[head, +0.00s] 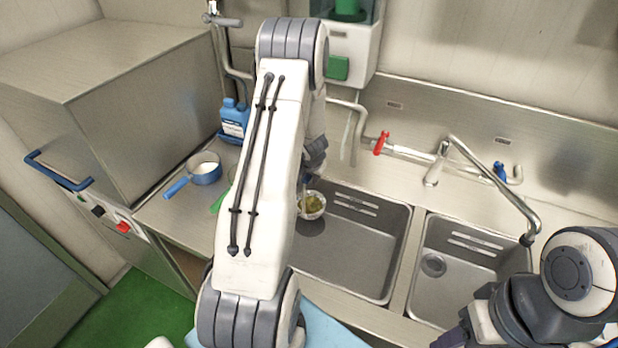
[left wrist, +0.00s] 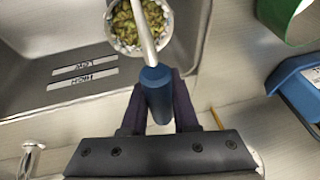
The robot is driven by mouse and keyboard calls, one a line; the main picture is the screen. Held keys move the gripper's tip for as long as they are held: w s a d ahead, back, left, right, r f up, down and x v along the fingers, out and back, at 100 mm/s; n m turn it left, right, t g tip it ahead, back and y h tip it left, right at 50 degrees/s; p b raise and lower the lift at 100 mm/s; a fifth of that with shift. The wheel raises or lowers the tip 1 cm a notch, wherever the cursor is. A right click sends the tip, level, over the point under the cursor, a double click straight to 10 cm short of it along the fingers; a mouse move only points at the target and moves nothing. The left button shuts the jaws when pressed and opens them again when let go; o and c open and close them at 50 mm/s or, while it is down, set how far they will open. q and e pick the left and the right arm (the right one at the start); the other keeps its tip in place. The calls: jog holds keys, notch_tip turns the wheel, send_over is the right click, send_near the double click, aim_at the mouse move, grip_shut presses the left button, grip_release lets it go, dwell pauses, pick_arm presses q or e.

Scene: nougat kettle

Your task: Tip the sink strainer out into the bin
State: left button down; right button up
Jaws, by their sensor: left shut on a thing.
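The sink strainer (head: 312,203) is a small round metal basket filled with green and brown scraps. It hangs upright at the left side of the left sink basin, and the left wrist view shows its contents (left wrist: 125,27) from above. My left gripper (left wrist: 158,97) is shut on the strainer's blue grip, at the end of a pale handle. In the head view the gripper (head: 315,152) is partly hidden behind my left arm. My right arm is at the lower right; its gripper (head: 452,337) shows only in part at the picture's edge. No bin is recognisable.
The left basin (head: 360,245) and right basin (head: 450,290) are empty. A faucet (head: 490,180) arches over the right one. A blue-handled pan (head: 205,174) and a blue jug (head: 233,120) stand on the left counter. A steel cabinet (head: 130,100) stands left.

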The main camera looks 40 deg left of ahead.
pick_arm(q)
jog(key=shift+r+p, duration=3.3)
jog(key=shift+r, duration=0.2)
jog(key=shift+f, duration=0.1)
